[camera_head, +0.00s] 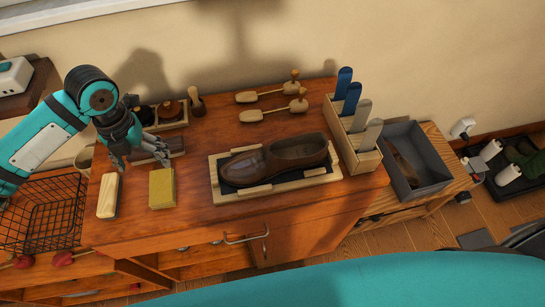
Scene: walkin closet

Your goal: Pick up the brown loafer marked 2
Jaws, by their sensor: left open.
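A brown loafer (290,153) lies in a light wooden tray (226,197) with a dark lining, near the middle of the wooden cabinet top. Its toe points left, and no number can be read on it. Another brown item, perhaps a shoe, lies in a grey bin (429,184) at the right; I cannot tell if it is marked. My left gripper (140,157) is open over the left part of the cabinet top, well left of the loafer and not touching it. Its fingers partly cover a dark brush (172,145). My right gripper is not in view.
A yellow sponge (162,188) and a wooden block or brush (108,196) lie at the front left. A wire basket (45,210) is left of the cabinet. Shoe trees (273,115) lie behind the loafer. A wooden holder (350,135) with blue and beige handles stands close on its right.

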